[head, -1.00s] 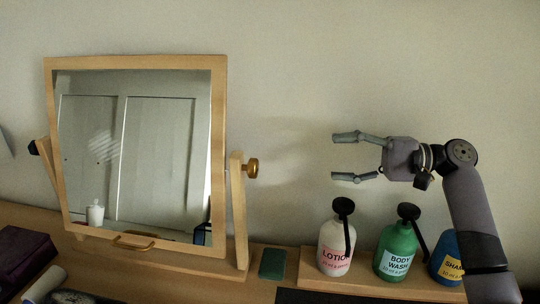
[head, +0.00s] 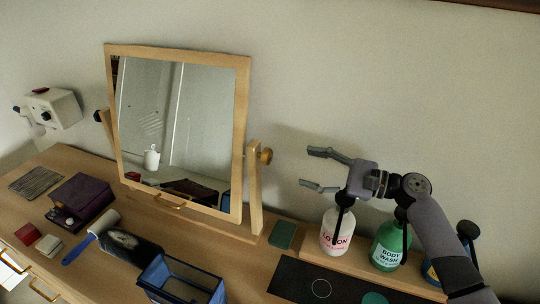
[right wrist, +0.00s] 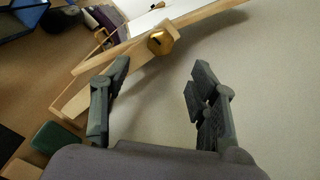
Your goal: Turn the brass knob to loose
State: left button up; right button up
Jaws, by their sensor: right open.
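The brass knob (head: 265,155) sits on the right post (head: 255,190) of the wooden tilting mirror (head: 178,130), at the pivot. My right gripper (head: 312,169) is open and empty, to the right of the knob with a gap between them, its fingers pointing left at it. In the right wrist view the knob (right wrist: 162,41) shows as a faceted brass piece beyond and between the fingertips of my right gripper (right wrist: 160,75). The mirror leans slightly in its frame. A dark knob (head: 98,116) shows at the left pivot. My left gripper is not seen.
Lotion (head: 337,232) and body wash (head: 391,246) bottles stand under my right arm, with a blue bottle partly hidden behind it. A green block (head: 282,235) lies by the right post. A blue tray (head: 180,282), brush, lint roller and purple box (head: 82,199) crowd the left front.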

aim_at(271, 157)
jog(key=x, duration=1)
jog(key=shift+b, duration=0.35)
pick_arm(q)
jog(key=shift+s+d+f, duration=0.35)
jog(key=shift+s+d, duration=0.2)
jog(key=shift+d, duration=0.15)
pick_arm(e)
jog(key=shift+w+a, duration=0.15)
jog(key=shift+a, duration=0.35)
jog(key=shift+c, duration=0.4)
jog(key=c, duration=1)
jog(key=shift+r+m+p, duration=0.15)
jog(key=shift+m+p, duration=0.25)
jog(key=shift+p, duration=0.15)
jog(key=shift+c, duration=0.5)
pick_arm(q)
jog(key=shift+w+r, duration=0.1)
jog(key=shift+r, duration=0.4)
pick_arm(e)
jog(key=o, duration=1.2)
